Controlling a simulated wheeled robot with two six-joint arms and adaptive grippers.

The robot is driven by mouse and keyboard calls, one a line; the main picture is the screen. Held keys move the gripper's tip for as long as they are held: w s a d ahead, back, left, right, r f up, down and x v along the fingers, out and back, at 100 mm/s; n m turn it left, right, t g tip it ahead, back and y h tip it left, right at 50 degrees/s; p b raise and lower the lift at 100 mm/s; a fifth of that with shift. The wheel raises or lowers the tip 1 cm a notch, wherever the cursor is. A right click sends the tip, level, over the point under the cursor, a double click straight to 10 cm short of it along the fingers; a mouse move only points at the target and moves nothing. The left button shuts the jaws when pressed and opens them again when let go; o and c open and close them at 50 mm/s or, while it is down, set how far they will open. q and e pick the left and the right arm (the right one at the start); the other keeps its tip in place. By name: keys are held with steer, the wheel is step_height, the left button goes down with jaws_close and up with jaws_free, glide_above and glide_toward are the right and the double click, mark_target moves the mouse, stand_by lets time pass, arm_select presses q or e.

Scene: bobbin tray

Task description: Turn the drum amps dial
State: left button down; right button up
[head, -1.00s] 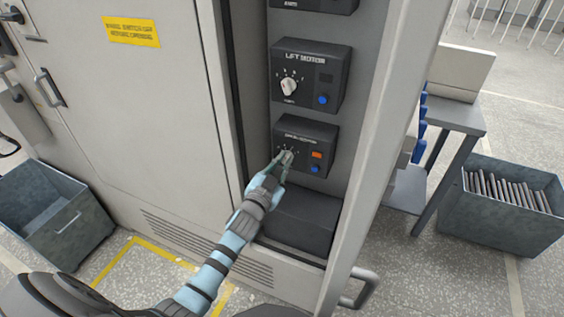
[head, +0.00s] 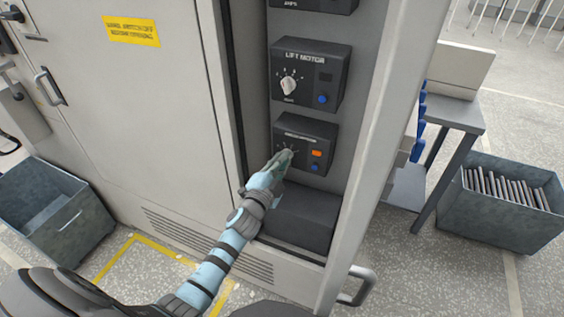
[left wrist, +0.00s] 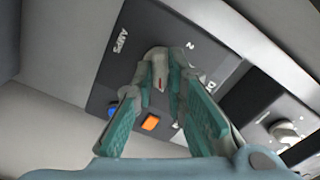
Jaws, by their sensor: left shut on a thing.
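The drum panel (head: 318,133) is a dark box inside the cabinet, below the lift motor panel. In the left wrist view its face (left wrist: 108,75) carries the label AMPS and a number 2. The amps dial (left wrist: 160,84) is a pale knob with a red mark. My left gripper (head: 284,157) reaches the dial from the lower left. In the left wrist view its fingers (left wrist: 161,75) are shut on the dial, one on each side. In the head view the gripper mostly covers the dial. My right gripper is not in view.
An orange lamp (head: 316,153) and a blue button (head: 314,168) sit right of the dial. The lift motor panel (head: 325,75) with its white knob (head: 289,85) is above. A cabinet post (head: 371,140) stands to the right and a closed door (head: 150,110) to the left.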

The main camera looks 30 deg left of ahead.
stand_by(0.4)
arm_select(q)
steer(key=c, duration=1.6)
jaws_free()
steer(key=s, duration=1.2)
steer(key=shift+d, duration=0.3)
